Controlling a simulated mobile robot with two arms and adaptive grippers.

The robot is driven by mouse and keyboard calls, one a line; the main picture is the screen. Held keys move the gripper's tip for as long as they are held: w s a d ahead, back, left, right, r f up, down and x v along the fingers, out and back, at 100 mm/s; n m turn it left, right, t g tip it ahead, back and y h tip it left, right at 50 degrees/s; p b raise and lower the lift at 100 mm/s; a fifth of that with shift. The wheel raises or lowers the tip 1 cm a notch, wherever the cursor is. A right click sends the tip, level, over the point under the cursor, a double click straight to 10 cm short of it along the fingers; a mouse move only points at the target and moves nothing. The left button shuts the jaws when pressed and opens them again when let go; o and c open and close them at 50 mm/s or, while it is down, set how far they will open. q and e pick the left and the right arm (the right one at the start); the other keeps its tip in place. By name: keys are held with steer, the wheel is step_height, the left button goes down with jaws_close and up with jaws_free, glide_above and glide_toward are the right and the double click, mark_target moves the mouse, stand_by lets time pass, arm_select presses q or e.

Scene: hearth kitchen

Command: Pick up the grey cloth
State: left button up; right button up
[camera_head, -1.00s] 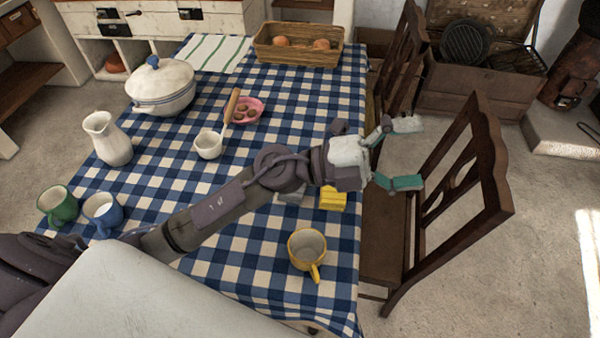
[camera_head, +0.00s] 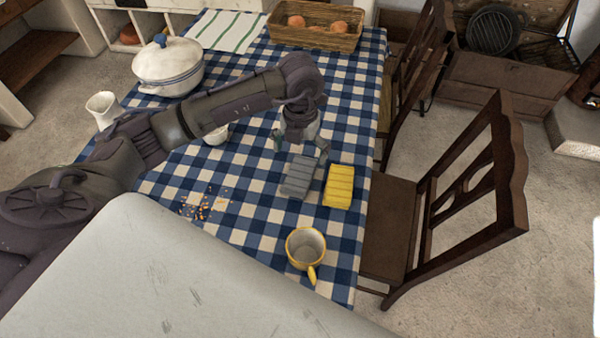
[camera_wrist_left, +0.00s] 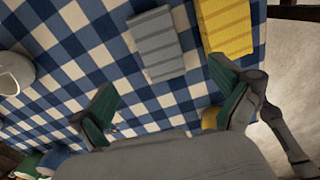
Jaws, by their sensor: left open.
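The grey cloth (camera_head: 299,179) lies folded and ribbed on the blue checked tablecloth, just left of a folded yellow cloth (camera_head: 339,187). In the left wrist view the grey cloth (camera_wrist_left: 156,44) lies beyond the fingertips, near the top, with the yellow cloth (camera_wrist_left: 225,25) to its right. My left gripper (camera_head: 300,148) points down near the far end of the grey cloth. Its green-padded fingers (camera_wrist_left: 165,85) are spread apart with nothing between them. It appears above the table and not gripping the cloth. My right gripper is not in view.
A yellow mug (camera_head: 305,247) stands nearer on the table. Crumbs (camera_head: 204,206) lie to the left. A small white cup (camera_head: 216,135), a white pitcher (camera_head: 103,108), a lidded pot (camera_head: 168,70) and a basket (camera_head: 315,35) are also there. A wooden chair (camera_head: 470,200) stands right.

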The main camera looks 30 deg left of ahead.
mark_target(300, 172)
arm_select(q)
step_height(300, 172, down, 3)
steer(key=shift+f, duration=0.2)
steer(key=shift+a+f+p, duration=0.1)
steer(key=shift+f+p, duration=0.65)
steer(key=shift+f, duration=1.95)
steer(key=c, duration=1.2)
steer(key=shift+w+r, duration=0.1)
steer(key=shift+r, duration=0.05)
steer(key=shift+r, duration=0.3)
steer(key=r, duration=0.2)
steer(key=r+b, duration=0.1)
steer(key=shift+s+d+r, duration=0.3)
steer(key=shift+d, duration=0.05)
steer(key=s+d+r+b, duration=0.1)
steer(key=s+d+r, duration=0.5)
steer(key=s+d, duration=0.1)
steer(key=shift+s+d+r, duration=0.2)
steer(key=shift+s+r, duration=0.1)
steer(key=shift+s, duration=0.15)
